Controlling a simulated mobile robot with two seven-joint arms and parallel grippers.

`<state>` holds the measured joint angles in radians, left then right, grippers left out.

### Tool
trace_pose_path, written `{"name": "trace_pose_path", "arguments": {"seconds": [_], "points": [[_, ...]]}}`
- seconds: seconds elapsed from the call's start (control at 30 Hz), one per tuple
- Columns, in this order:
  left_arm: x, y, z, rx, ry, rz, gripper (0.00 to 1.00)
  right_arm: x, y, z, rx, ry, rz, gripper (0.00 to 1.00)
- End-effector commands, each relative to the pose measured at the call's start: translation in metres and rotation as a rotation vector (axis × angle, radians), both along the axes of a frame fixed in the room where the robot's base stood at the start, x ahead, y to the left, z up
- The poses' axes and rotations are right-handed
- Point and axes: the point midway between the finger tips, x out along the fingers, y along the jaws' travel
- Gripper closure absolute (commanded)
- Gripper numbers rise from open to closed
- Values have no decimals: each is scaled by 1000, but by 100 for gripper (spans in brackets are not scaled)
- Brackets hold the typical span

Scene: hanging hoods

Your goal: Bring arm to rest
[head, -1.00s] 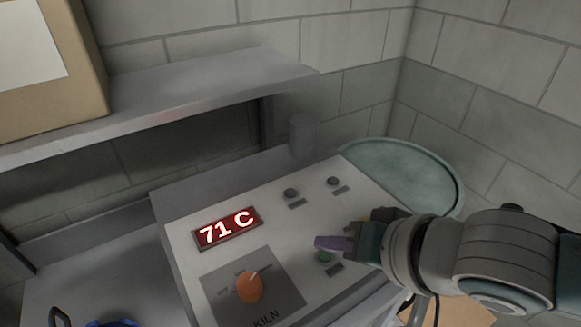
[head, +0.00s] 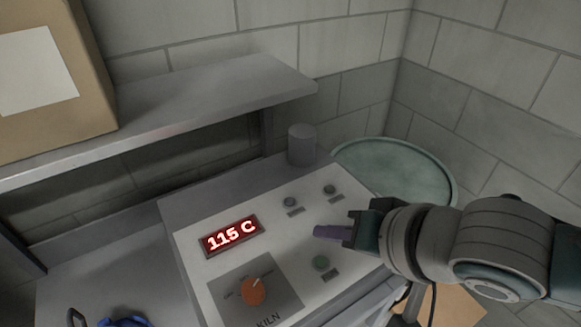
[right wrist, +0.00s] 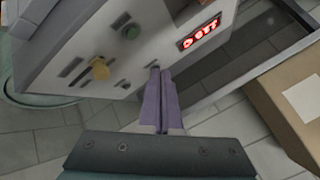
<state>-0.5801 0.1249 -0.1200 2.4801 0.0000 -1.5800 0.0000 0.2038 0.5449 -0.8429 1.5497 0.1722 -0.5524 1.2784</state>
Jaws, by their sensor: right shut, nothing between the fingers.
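My right gripper (head: 333,233) reaches in from the right above the kiln control panel (head: 200,280). Its purple fingers are together with nothing between them. In the right wrist view the shut fingers (right wrist: 159,104) point toward the panel, which appears upside down. A yellowish button (right wrist: 100,69) shows in the right wrist view. My left gripper is not in view.
A grey shelf (head: 210,88) with a cardboard box (head: 95,105) on it overhangs the left. A grey post (head: 302,145) stands behind the panel. A round green top (head: 395,170) lies beyond it at the right, near the block walls. A blue object (head: 125,322) shows at the bottom left.

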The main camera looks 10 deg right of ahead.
Motion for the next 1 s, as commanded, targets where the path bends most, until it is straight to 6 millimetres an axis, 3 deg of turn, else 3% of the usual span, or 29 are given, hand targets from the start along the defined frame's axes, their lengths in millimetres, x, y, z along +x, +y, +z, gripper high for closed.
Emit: {"name": "trace_pose_path", "arguments": {"seconds": [0.4,0.53,0.63,0.7,0.77,0.9,1.0], "points": [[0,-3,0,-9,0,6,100,0,0,0,-1,0,1,100],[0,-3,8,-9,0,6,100,-13,13,11,-27,5,36,100],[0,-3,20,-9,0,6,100,-40,27,35,-102,20,105,100],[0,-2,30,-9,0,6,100,-64,26,56,-183,41,159,100],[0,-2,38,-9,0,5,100,-85,15,73,-263,71,203,100],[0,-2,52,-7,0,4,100,-139,-27,103,-435,183,297,100],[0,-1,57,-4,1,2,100,-171,-51,115,-515,262,351,100]]}}
